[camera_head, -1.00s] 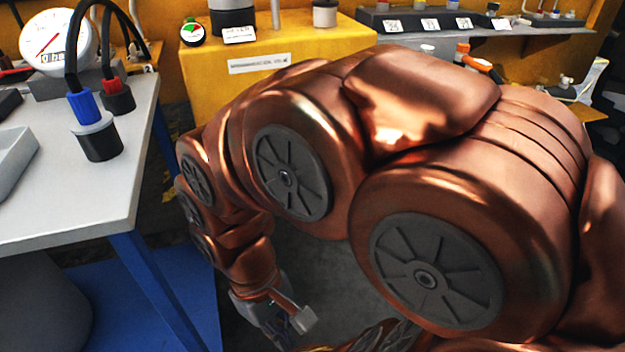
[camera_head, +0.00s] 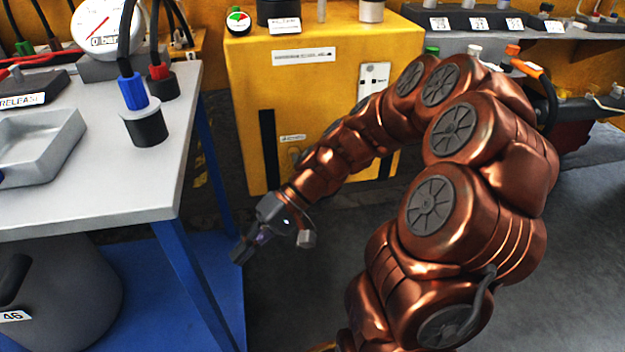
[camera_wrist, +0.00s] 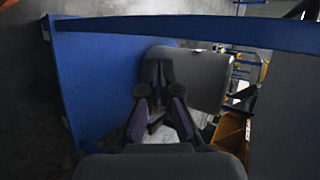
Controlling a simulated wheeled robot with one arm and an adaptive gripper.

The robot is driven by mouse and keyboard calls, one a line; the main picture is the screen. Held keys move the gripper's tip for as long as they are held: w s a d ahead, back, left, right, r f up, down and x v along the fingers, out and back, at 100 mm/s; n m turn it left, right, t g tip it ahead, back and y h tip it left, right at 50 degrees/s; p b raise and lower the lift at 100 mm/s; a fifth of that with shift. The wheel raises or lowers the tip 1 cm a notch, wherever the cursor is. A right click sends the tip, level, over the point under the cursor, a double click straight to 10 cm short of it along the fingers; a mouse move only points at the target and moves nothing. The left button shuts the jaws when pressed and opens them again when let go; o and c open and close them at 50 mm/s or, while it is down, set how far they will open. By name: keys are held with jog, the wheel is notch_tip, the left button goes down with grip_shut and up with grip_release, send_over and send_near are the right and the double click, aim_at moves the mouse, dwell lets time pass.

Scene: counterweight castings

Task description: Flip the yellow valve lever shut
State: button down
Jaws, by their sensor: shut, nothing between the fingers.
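I cannot make out a yellow valve lever in either view. An orange handle (camera_head: 525,67) shows on the far bench at the right in the head view, but I cannot tell what it belongs to. My gripper (camera_head: 243,248) is shut and empty. It hangs low beside the grey-topped table, right of its blue leg and above the floor. In the wrist view my gripper (camera_wrist: 158,85) points at a grey rounded body, with a blue panel to its left.
The grey table (camera_head: 160,190) carries a pressure gauge (camera_head: 103,24), a tray (camera_head: 45,147) and blue- and red-collared plugs. A grey weight marked 46 (camera_head: 70,290) stands below. A yellow cabinet (camera_head: 325,85) stands behind my arm. Grey floor at the right is open.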

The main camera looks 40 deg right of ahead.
jog(key=w+d+m+t+y, duration=0.25)
jog(key=w+d+t, duration=0.25)
jog(key=w+d, duration=0.35)
jog(key=d+f+m+t+h, duration=0.3)
jog(key=d+t, duration=0.1)
jog(key=d, duration=0.5)
jog(key=d+f+m+t+h, duration=0.2)
jog(key=d+f+m+t, duration=0.15)
jog(key=d, duration=0.55)
jog(key=d+f+m+t+h, duration=0.3)
jog(key=d+t, duration=0.1)
jog(key=d, duration=0.6)
jog(key=w+a+b, duration=0.4)
jog(key=w+a, duration=0.4)
jog(key=w, duration=0.2)
jog(key=shift+w+f, duration=0.25)
jog(key=shift+f, duration=0.2)
jog(key=shift+y, duration=0.25)
